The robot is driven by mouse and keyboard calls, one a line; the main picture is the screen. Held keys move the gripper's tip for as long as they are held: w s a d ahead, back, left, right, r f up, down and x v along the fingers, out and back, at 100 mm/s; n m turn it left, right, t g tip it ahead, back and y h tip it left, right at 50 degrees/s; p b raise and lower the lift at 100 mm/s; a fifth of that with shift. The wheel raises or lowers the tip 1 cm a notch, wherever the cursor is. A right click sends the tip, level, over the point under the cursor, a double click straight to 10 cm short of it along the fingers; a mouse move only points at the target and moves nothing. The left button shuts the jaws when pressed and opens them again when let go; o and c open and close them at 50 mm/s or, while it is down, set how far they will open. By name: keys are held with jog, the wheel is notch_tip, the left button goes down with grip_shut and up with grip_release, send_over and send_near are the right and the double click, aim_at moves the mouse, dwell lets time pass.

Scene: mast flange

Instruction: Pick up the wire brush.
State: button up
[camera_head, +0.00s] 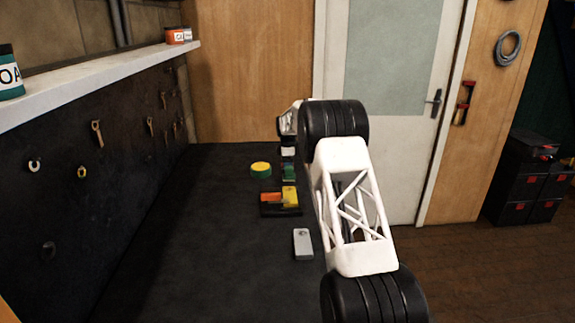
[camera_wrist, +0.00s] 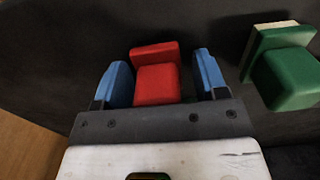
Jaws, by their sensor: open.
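My gripper (camera_wrist: 165,78) is open, with blue fingers apart. A red block-like thing with a wider raised end (camera_wrist: 156,80) lies between the fingers in the wrist view. Dark gaps show on both sides of it, so the fingers do not appear to press on it. No bristles show on it, and I cannot tell for sure whether it is the wire brush. In the head view my gripper (camera_head: 288,152) is small and partly hidden by my arm at the far end of the dark bench. The red thing cannot be made out there.
A green thing with a cream part (camera_wrist: 288,70) lies close right of my fingers.

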jog(key=shift+c, duration=0.2)
dwell(0.3)
jog(key=c, duration=1)
jog(key=shift+r, duration=0.15)
jog(key=shift+r, duration=4.9)
jog(key=o, duration=0.4)
jog(key=shift+c, duration=1.4)
